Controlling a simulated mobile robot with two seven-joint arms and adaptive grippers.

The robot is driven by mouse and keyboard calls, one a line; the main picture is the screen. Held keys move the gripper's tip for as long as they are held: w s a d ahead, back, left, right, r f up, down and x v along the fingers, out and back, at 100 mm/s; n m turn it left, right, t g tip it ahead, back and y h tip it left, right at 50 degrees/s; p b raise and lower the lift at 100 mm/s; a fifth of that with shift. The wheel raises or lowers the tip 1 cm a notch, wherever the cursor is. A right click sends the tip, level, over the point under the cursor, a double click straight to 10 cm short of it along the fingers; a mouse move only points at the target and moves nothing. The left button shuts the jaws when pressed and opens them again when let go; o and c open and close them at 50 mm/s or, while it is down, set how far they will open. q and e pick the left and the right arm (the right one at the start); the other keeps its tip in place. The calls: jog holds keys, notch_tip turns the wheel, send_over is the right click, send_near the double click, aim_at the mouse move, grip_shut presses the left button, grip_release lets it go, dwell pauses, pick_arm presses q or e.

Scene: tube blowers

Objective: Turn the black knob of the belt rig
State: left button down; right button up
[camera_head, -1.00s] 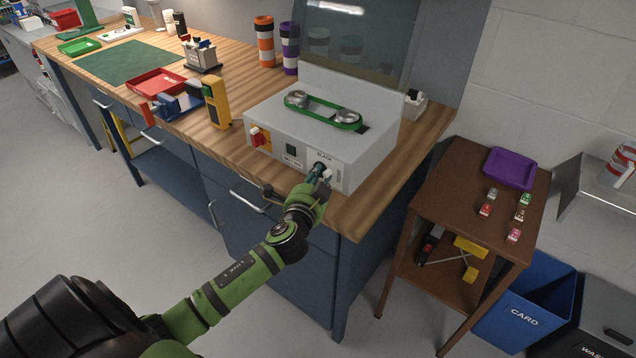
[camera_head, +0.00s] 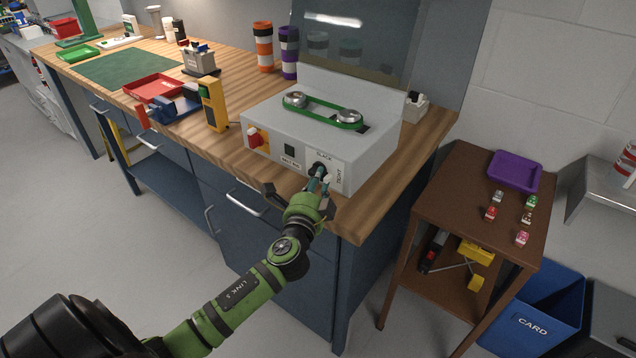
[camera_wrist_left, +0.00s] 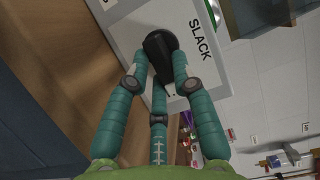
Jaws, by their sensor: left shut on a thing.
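The belt rig (camera_head: 375,150) is a pale grey box on the wooden bench, with a green belt (camera_head: 322,110) around two silver pulleys on top. Its black knob (camera_head: 318,168) is on the front panel, beside the words SLACK and TIGHT. My left gripper (camera_head: 319,178) has its teal fingers closed around the knob and partly hides it in the head view. In the left wrist view, the black knob (camera_wrist_left: 158,52) sits between the fingertips, tilted relative to the picture, with SLACK to its right. My right gripper is not in view.
A red switch (camera_head: 254,138) on a yellow plate is on the rig's front, left of the knob. A yellow device (camera_head: 214,105) and a red tray (camera_head: 153,87) stand to the left. A brown side table (camera_head: 460,190) with a purple tray (camera_head: 515,170) is at right.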

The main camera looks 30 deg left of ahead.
pick_arm(q)
jog(key=c, duration=1.3)
grip_release()
jog(key=v, duration=1.2)
